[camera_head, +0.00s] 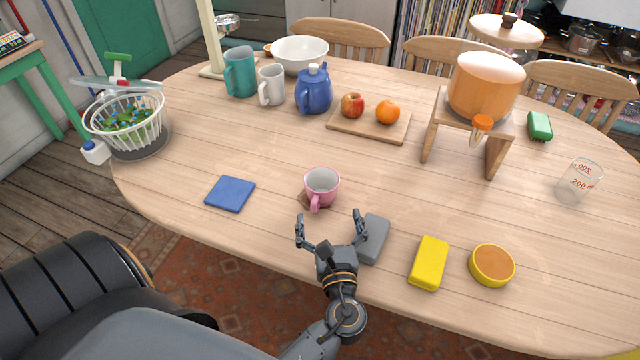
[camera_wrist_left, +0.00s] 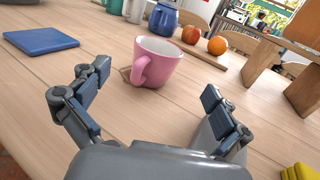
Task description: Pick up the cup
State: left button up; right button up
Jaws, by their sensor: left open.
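A pink cup (camera_head: 322,187) stands upright near the front middle of the table, its handle toward my left gripper. A small brown piece shows under or beside its left side. My left gripper (camera_head: 329,228) is open and empty, just in front of the cup, with its fingers pointing at it. In the left wrist view the cup (camera_wrist_left: 156,61) is ahead, between the two spread fingers (camera_wrist_left: 150,97) and apart from them. A teal mug (camera_head: 240,72) and a white mug (camera_head: 271,86) stand at the back left. My right gripper is not in view.
A blue square (camera_head: 230,193) lies left of the cup. A grey block (camera_head: 374,238) is right beside my left gripper, with a yellow block (camera_head: 428,262) and round yellow container (camera_head: 492,265) farther right. Behind are a blue teapot (camera_head: 314,92) and a fruit board (camera_head: 362,130).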

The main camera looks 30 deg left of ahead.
aim_at(325, 194)
pick_arm(q)
jog(key=x, duration=0.4)
jog(key=shift+w+a, duration=0.15)
jog(key=shift+w, duration=0.05)
jog(key=shift+w+a+p, duration=0.3)
jog(key=shift+w+a, duration=0.1)
jog(key=x, duration=0.5)
jog(key=shift+s+p, duration=0.1)
jog(key=shift+p, duration=0.3)
jog(key=shift+c, duration=0.8)
jog(key=c, duration=1.1)
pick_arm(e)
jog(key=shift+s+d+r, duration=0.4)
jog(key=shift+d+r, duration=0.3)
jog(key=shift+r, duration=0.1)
